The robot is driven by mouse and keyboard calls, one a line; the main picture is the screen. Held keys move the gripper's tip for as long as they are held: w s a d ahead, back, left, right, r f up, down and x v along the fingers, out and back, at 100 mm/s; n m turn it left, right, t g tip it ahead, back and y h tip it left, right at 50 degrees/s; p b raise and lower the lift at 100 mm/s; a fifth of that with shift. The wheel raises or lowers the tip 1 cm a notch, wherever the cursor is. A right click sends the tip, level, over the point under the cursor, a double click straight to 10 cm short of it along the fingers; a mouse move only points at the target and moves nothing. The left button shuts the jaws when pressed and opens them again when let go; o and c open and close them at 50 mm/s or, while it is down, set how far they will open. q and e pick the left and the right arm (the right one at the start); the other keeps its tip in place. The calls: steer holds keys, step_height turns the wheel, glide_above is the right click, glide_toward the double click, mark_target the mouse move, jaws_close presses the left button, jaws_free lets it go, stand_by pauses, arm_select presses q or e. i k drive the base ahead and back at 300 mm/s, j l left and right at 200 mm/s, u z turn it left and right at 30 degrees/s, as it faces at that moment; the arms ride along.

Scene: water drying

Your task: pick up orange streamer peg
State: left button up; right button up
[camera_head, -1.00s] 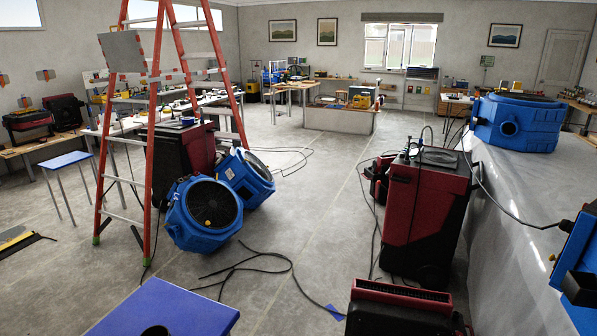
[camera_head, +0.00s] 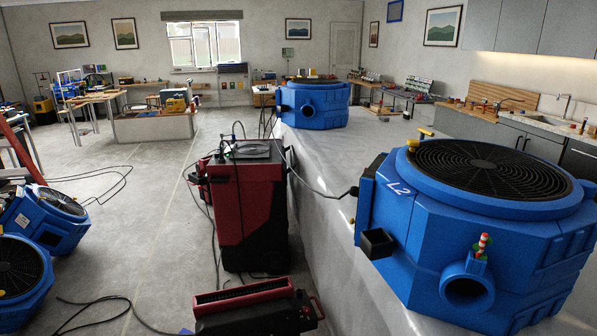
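I cannot clearly make out an orange streamer peg. A small red-and-white striped peg (camera_head: 482,244) with some green at its base stands on the near blue blower (camera_head: 425,240), above its round outlet. A small yellow piece (camera_head: 413,145) sits at the back left of that blower's top; I cannot tell what it is. Neither of my grippers is in view.
The near blower, marked L2, rests on a long grey raised surface (camera_head: 345,240). Another blue blower (camera_head: 318,107) stands at its far end. A red-and-black machine (camera_head: 262,205) and cables are beside it. Open floor (camera_head: 150,235) lies left.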

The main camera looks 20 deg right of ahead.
mark_target(483, 241)
steer(key=z, duration=0.45)
steer(key=i+z, duration=0.1)
steer(key=z, duration=0.75)
steer(key=i+z, duration=0.15)
steer(key=z, duration=0.3)
steer(key=l+u, duration=0.25)
steer(key=u, duration=0.15)
steer(key=k+l+u, duration=0.1)
steer(key=l+u, duration=0.15)
steer(key=u, duration=0.15)
steer(key=l+u, duration=0.25)
steer(key=u, duration=0.15)
steer(key=k, duration=0.1)
